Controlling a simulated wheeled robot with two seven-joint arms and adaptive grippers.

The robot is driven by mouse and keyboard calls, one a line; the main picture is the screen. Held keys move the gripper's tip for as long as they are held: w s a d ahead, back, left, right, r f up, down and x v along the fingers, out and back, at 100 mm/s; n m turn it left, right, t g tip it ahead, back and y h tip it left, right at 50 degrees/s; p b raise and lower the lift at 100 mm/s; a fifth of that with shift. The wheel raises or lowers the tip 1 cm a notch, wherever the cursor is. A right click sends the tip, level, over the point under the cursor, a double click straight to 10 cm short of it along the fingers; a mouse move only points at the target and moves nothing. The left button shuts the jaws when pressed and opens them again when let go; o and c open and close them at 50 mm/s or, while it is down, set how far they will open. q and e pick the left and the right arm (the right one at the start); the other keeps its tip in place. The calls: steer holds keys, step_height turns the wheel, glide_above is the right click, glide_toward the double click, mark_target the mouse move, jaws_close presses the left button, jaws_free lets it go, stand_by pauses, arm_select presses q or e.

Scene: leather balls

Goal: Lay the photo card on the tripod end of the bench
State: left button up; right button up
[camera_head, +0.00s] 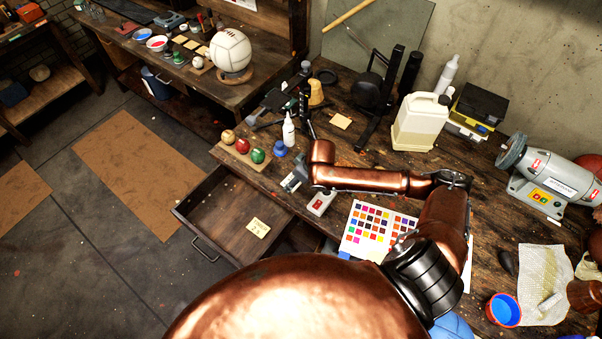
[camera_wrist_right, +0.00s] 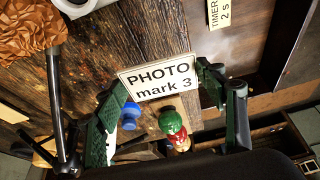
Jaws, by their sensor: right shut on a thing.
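The white photo card (camera_wrist_right: 160,78), printed "PHOTO mark 3", is gripped between the green fingers of my right gripper (camera_wrist_right: 163,82) in the right wrist view. The card overlaps the bench's front edge there; I cannot tell its height above the wood. In the head view my right forearm reaches left over the bench (camera_head: 480,190), and the card cannot be made out. The black tripod (camera_head: 272,103) stands at the bench's left end, beyond the balls; a dark rod, probably its leg, shows in the right wrist view (camera_wrist_right: 55,100). My left gripper is out of view.
Yellow, red and green balls (camera_head: 258,156) sit on a strip at the bench's left edge, near a blue knob (camera_head: 280,149) and a white bottle (camera_head: 288,130). An open drawer (camera_head: 225,215) below holds a "TIMER" card (camera_head: 258,227). A colour chart (camera_head: 375,228) lies near my arm.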

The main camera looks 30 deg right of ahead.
steer(key=shift+s+d+f+n, duration=0.15)
steer(key=shift+s+d+f, duration=0.1)
steer(key=shift+d+f, duration=0.15)
steer(key=shift+s+d+f+n, duration=0.15)
steer(key=shift+s+d+f, duration=0.1)
steer(key=shift+d, duration=0.25)
steer(key=shift+f, duration=0.2)
steer(key=b, duration=0.7)
glide_above(299, 193)
steer(key=s, duration=0.1)
steer(key=f, duration=0.5)
steer(key=shift+s+d+f, duration=0.1)
steer(key=shift+d+f, duration=0.15)
steer(key=shift+f, duration=0.05)
steer(key=shift+f+b, duration=0.35)
steer(key=shift+b, duration=0.25)
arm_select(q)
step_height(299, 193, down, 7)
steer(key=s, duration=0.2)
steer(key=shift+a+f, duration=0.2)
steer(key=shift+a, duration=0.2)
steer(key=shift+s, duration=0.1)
arm_select(e)
steer(key=shift+r, duration=0.1)
steer(key=shift+f, duration=0.6)
steer(key=o, duration=1)
